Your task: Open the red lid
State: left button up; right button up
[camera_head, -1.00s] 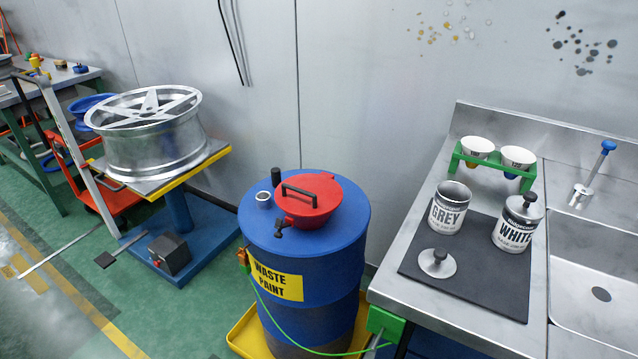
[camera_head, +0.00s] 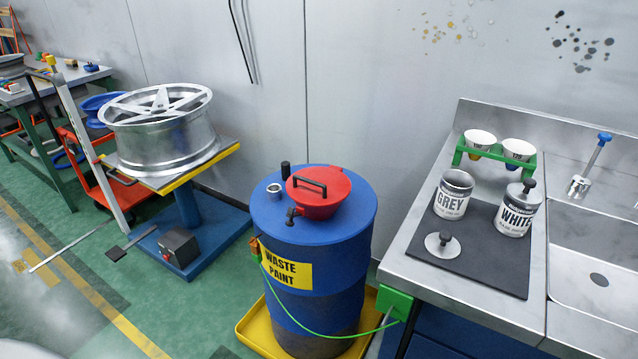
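The red lid (camera_head: 331,207) sits closed on top of the blue waste paint drum (camera_head: 318,262). A black handle (camera_head: 311,186) stands on the lid's upper side. A small black fitting (camera_head: 292,215) shows at its front left edge. A short black post and a small round metal opening (camera_head: 274,190) are beside the lid on the drum top. Neither of my grippers shows in this view.
A steel bench (camera_head: 416,252) with grey (camera_head: 452,196) and white (camera_head: 517,211) paint cans is right of the drum. A metal wheel (camera_head: 160,138) lies on a stand at left. Green floor is open at lower left.

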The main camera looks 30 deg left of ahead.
aim_at(318, 178)
jog(key=z, duration=0.5)
jog(key=k, duration=1.1)
jog(key=u, duration=0.6)
jog(key=i, duration=0.9)
jog(key=u, duration=0.65)
